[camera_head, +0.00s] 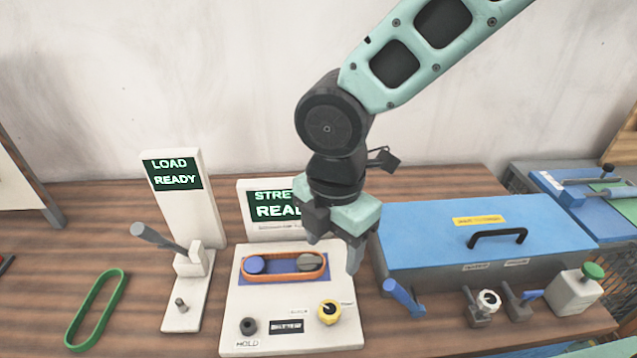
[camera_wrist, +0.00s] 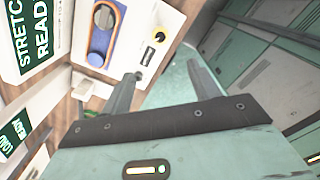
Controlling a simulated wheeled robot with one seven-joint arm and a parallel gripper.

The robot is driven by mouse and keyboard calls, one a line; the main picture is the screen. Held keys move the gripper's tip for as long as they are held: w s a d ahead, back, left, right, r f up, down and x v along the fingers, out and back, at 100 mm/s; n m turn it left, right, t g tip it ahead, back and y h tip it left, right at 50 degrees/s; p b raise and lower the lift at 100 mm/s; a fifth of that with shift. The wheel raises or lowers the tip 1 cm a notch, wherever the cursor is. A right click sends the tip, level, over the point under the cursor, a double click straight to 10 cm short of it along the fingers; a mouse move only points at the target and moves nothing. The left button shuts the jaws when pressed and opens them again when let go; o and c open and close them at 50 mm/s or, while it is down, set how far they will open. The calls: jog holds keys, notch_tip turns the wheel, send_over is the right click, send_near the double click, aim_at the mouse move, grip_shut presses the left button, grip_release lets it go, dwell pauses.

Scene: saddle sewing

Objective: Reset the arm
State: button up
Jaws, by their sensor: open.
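My gripper (camera_head: 334,243) hangs from my teal arm above the right back part of the white stretch station (camera_head: 292,328). Its two fingers are spread apart with nothing between them. In the wrist view the open fingers (camera_wrist: 165,88) show, with the station beyond them. An orange band (camera_head: 284,276) lies around a blue round post (camera_head: 254,265) and a grey round post (camera_head: 310,263) on the station's blue pad. The band also shows in the wrist view (camera_wrist: 99,58). The gripper is apart from the band, above and to its right.
A screen reading LOAD READY (camera_head: 174,173) stands beside a grey lever (camera_head: 157,237) at the left. A green band (camera_head: 95,310) lies on the wooden table (camera_head: 40,290). A blue-lidded box (camera_head: 420,225) with a black handle stands close at the right, with small fixtures in front.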

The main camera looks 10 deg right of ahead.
jog(key=s+d+f+m+b, duration=0.2)
jog(key=s+d+m+b, duration=0.3)
jog(key=m, duration=1.3)
jog(key=s+d, duration=0.3)
jog(key=s, duration=0.3)
jog(key=shift+y+b, duration=0.3)
jog(key=shift+d, duration=0.1)
